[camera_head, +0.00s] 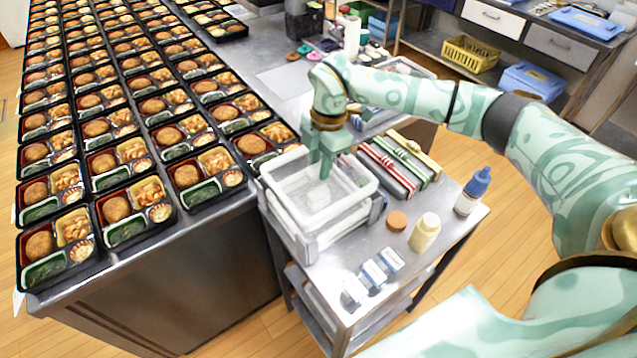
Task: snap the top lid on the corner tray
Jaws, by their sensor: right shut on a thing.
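My right gripper (322,168) points down over a white bin (290,232) on the steel cart. It is shut on a clear lid (345,190) at the bin's top; the lid's lower side and whatever lies under it are hard to make out. Black bento trays with brown, orange and green food stand in rows on the steel table to the left. The tray at the table's front left corner (22,275) shows its food uncovered. My left gripper is not in view.
The cart top (330,275) also holds red, green and yellow bundles (405,160), a blue-capped bottle (470,195), a yellow bottle (425,235), a brown disc (397,221) and small white-and-blue boxes (372,272). The rows of trays leave little free table.

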